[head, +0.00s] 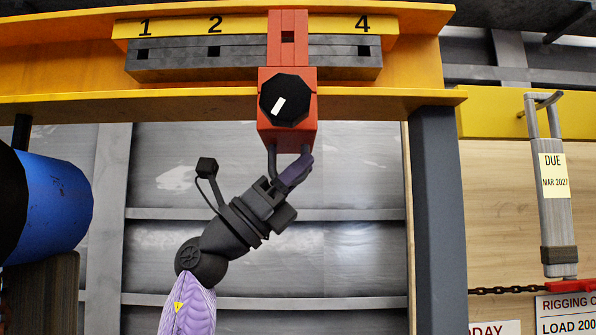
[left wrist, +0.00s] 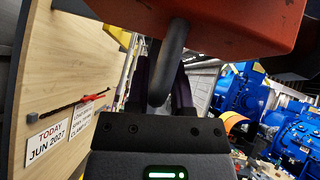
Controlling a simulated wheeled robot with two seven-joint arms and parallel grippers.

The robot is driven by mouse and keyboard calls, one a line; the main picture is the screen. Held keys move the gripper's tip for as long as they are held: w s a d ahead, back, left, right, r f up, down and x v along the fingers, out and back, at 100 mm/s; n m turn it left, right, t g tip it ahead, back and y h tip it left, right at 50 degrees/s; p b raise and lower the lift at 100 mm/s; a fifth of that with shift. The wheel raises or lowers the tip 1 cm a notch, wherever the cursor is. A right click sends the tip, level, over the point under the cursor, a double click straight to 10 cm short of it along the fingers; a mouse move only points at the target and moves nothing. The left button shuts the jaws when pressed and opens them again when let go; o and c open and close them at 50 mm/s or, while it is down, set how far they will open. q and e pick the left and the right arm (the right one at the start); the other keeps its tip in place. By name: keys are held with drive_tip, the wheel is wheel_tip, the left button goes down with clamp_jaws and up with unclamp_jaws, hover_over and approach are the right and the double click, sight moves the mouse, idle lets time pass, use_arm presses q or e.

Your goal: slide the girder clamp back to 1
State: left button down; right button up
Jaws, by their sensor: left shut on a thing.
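The red girder clamp (head: 264,135) hangs on the yellow girder (head: 60,60), on the right half of the numbered grey rail (head: 180,66). Its red upright covers the place between 2 and 4, where no number shows. The 1 mark (head: 145,26) is at the rail's left end. A black knob (head: 270,98) with a white bar sits on the clamp's front. My left gripper (head: 289,177) is shut on the clamp's dark loop (left wrist: 171,58) below the body. In the left wrist view the clamp's red underside (left wrist: 235,30) is overhead.
A grey post (head: 437,220) supports the girder on the right. A grey sling with a DUE MAR 2027 tag (head: 554,175) hangs on the wooden board at right. A blue drum-like body (head: 58,208) is at left below the girder. The rail left of the clamp looks clear.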

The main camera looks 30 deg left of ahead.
use_arm(q)
drive_tip(key=shift+a, duration=0.15)
drive_tip(key=shift+s+a, duration=0.15)
drive_tip(key=shift+a, duration=0.1)
drive_tip(key=s+a, duration=0.5)
drive_tip(key=a, duration=0.3)
drive_tip(key=s+a+p, duration=0.1)
drive_tip(key=s+a, duration=0.4)
drive_tip(key=a, duration=0.3)
drive_tip(key=shift+a+p, duration=0.2)
drive_tip(key=shift+p, duration=0.1)
drive_tip(key=shift+s, duration=0.1)
drive_tip(key=c, duration=0.7)
unclamp_jaws()
drive_tip(key=shift+c, duration=0.2)
drive_tip(key=shift+o, duration=0.6)
drive_tip(key=shift+w+a, duration=0.1)
drive_tip(key=shift+w, duration=0.1)
drive_tip(key=shift+s, duration=0.1)
